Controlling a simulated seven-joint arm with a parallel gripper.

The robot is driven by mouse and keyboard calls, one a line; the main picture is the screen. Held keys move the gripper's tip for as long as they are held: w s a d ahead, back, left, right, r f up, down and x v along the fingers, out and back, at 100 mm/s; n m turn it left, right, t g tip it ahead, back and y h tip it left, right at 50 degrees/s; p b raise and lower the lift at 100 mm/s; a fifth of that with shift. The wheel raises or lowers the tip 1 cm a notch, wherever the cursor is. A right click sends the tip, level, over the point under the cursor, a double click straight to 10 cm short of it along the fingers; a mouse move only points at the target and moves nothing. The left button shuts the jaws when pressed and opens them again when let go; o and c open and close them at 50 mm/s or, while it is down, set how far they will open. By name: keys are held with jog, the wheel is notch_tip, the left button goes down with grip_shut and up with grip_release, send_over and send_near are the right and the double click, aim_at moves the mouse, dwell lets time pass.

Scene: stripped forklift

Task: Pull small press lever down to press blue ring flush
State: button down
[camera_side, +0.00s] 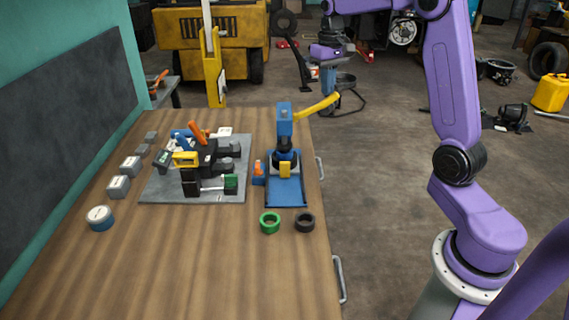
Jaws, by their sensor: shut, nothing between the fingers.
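The small press (284,125) stands near the right edge of the wooden bench, with a blue column, a black ram and a blue base plate (286,195). Its yellow lever (318,106) sticks out to the right and tilts upward toward its free end. A yellow block (285,170) sits at the front of the press. I cannot make out the blue ring against the blue press. My gripper (328,88) points down, shut, just above or behind the lever's free end. I cannot tell whether it touches the lever.
A green ring (270,222) and a black ring (305,222) lie in front of the press. A grey plate (160,192) with clamps and fixtures stands to its left. Several grey blocks and a round gauge (100,217) line the left side. The front of the bench is clear.

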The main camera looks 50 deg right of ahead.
aim_at(326, 107)
jog(key=shift+f, duration=4.35)
jog(key=shift+r, duration=5)
jog(key=shift+r, duration=2.5)
jog(key=s+a+f+n, duration=0.2)
jog(key=s+a+n, duration=0.25)
jog(key=a, duration=0.45)
jog(key=s+a+f+n, duration=0.3)
jog(key=s+a, duration=0.3)
jog(key=a, duration=0.4)
jog(key=s+a+f+n, duration=0.1)
jog(key=s+f+n, duration=0.3)
jog(key=s, duration=0.7)
jog(key=s+a+f+n, duration=0.1)
jog(key=s+f+n, duration=0.3)
jog(key=s, duration=0.7)
jog(key=shift+a, duration=0.15)
